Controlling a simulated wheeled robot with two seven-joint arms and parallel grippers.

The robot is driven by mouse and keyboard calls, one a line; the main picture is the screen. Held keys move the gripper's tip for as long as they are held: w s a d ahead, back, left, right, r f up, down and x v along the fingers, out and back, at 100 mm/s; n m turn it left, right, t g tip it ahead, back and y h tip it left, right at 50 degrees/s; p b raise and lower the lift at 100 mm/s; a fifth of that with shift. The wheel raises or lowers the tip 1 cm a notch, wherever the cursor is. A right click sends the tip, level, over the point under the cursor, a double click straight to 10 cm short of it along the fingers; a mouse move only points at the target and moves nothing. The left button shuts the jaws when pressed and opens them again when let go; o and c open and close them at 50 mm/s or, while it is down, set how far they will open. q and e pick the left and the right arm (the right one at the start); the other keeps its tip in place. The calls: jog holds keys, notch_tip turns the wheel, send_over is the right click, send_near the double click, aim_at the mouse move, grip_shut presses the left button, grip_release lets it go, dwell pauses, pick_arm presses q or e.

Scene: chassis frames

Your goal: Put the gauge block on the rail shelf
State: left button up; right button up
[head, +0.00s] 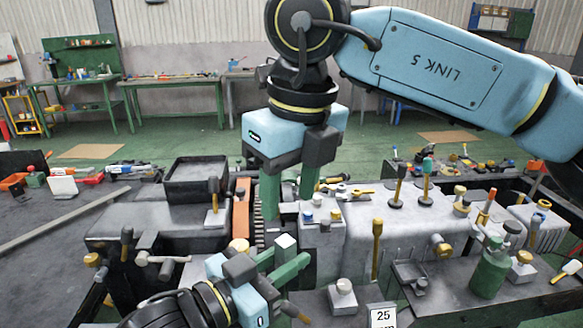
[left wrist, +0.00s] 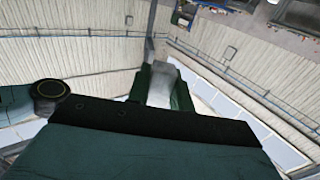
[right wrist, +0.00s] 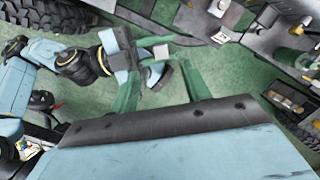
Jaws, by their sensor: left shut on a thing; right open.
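My left gripper (head: 283,258), low in the middle of the head view, is shut on a small pale grey block, which I take for the gauge block (head: 286,242). The block's top stands out above the green fingers. It also shows between the fingers in the left wrist view (left wrist: 160,88) and in the right wrist view (right wrist: 154,73). My right gripper (head: 289,196) is open and empty, pointing down above and behind the left one. A "25 mm" label (head: 383,317) is on the near bench edge at bottom centre; I cannot tell which surface is the rail shelf.
A grey block with a knob (head: 342,297) stands left of the label. A dark tray (head: 196,181) lies at the left. Several upright tools crowd the machine tops.

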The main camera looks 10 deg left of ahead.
aim_at(283, 240)
jog(key=f, duration=0.5)
jog(key=w+a+f, duration=0.1)
jog(key=f, duration=0.2)
jog(key=shift+f, duration=0.25)
jog(key=shift+c, duration=0.5)
jog(key=shift+s, duration=0.1)
grip_shut()
pick_arm(q)
jog(key=o, duration=1)
jog(key=shift+f, duration=0.1)
